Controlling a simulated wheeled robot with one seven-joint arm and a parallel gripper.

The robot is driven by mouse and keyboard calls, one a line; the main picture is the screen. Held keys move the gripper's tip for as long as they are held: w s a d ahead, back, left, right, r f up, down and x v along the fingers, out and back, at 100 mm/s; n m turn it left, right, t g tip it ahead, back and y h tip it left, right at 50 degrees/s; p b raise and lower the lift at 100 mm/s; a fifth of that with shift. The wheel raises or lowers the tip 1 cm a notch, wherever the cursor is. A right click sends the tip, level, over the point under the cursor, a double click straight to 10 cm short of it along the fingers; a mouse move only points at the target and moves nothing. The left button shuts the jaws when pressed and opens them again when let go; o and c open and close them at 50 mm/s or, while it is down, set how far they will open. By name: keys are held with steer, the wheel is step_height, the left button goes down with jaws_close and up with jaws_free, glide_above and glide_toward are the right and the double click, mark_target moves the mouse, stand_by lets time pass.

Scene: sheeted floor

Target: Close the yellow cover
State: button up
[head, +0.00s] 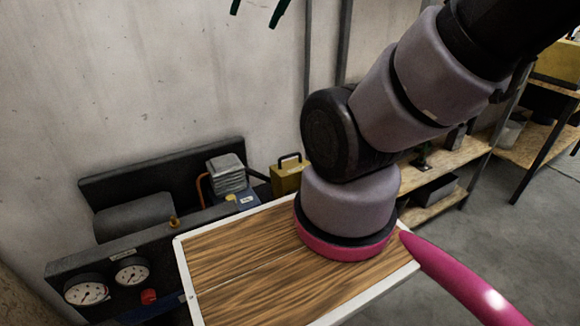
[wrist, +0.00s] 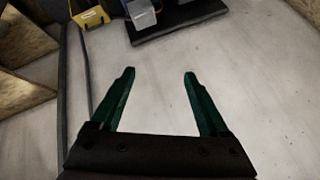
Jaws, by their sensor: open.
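A small yellow box with a dark handle on top (head: 287,175) stands low near the wall, behind the wood-topped panel that carries my arm. A yellow thing at the top left of the wrist view (wrist: 88,18) looks like the same box. I cannot make out a separate cover or how far it stands open. My gripper (head: 258,10) shows only its green fingertips at the top edge of the head view, in front of the wall and well above the box. In the wrist view its two fingers (wrist: 160,78) are spread, with nothing between them.
A dark compressor unit with gauges (head: 112,278) stands at the lower left, beside a grey finned block (head: 227,174). Wooden shelves (head: 452,177) stand at the right, with another yellow object (head: 557,65) on a rack behind. Vertical pipes run up the wall. Open floor lies at right.

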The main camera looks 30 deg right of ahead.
steer(key=c, duration=0.5)
steer(key=shift+w+d, duration=0.1)
steer(key=shift+w, duration=0.25)
steer(key=c, duration=0.5)
steer(key=w+d+f, duration=0.1)
steer(key=w, duration=0.3)
steer(key=w+d+f+g+h, duration=0.1)
steer(key=w+d, duration=0.1)
steer(key=w, duration=0.2)
steer(key=w+d+f+n+g, duration=0.1)
steer(key=w+f, duration=0.1)
steer(key=w, duration=0.3)
steer(key=shift+d+f, duration=0.1)
steer(key=shift+d, duration=0.05)
jaws_close()
steer(key=n+g+h, duration=0.1)
steer(key=n+g, duration=0.2)
steer(key=g, duration=0.3)
glide_above(283, 164)
steer(key=shift+f, duration=23.8)
